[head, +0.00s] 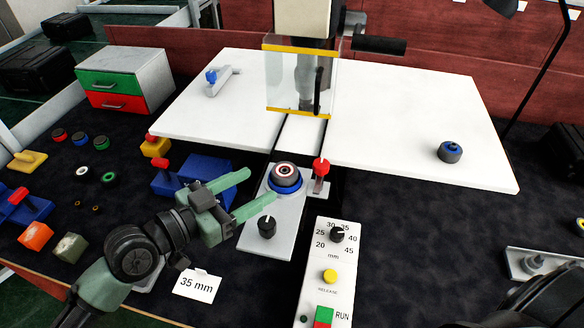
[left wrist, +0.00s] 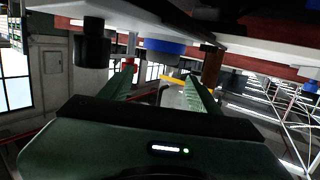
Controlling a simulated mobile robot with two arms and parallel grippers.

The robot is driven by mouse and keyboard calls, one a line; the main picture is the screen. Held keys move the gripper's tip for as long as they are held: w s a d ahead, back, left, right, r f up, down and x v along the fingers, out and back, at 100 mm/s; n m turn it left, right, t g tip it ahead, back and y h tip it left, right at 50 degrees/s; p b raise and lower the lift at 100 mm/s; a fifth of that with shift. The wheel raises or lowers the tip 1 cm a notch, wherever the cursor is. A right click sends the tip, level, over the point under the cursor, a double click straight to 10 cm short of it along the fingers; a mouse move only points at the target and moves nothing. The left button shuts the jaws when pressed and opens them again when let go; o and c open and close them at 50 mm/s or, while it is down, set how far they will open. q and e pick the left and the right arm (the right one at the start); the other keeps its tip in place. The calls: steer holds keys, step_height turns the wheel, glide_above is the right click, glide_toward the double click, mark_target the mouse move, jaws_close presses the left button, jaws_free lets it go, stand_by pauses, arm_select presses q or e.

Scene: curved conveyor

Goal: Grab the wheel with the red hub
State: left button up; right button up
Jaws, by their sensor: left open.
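A dark wheel (head: 285,172) with a pale ring and a small reddish centre sits on a round blue seat (head: 284,187) on a grey plate (head: 256,232), near the middle of the head view. My left gripper (head: 262,186) is open and empty, its two green fingers pointing toward this wheel from the left. The fingertips are close to the seat; I cannot tell whether they touch it. The left wrist view shows the green fingers (left wrist: 158,90) spread apart, with a blue round part (left wrist: 165,46) beyond them.
Several small wheels, one with a red top (head: 58,134), lie on the dark mat at left. A red-knobbed lever (head: 320,168) stands right of the seat, and a black knob (head: 267,226) in front. A control panel (head: 325,275) lies nearer. A blue-black wheel (head: 449,152) rests on the right white board.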

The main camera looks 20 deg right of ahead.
mark_target(281, 172)
arm_select(q)
steer(key=p+x, duration=0.1)
steer(key=x, duration=0.2)
steer(key=shift+r, duration=0.1)
steer(key=p+x, duration=0.1)
steer(key=x, duration=0.2)
steer(key=shift+w+d+f, duration=0.15)
steer(key=shift+w+f, duration=0.05)
steer(key=shift+w, duration=0.05)
steer(key=shift+w+d+f+p, duration=0.1)
steer(key=shift+d+p, duration=0.15)
steer(key=shift+p, duration=0.05)
steer(key=c, duration=1.2)
arm_select(e)
steer(key=r, duration=0.1)
steer(key=a+r, duration=0.1)
steer(key=shift+s+r, duration=0.25)
steer(key=shift+r, duration=0.1)
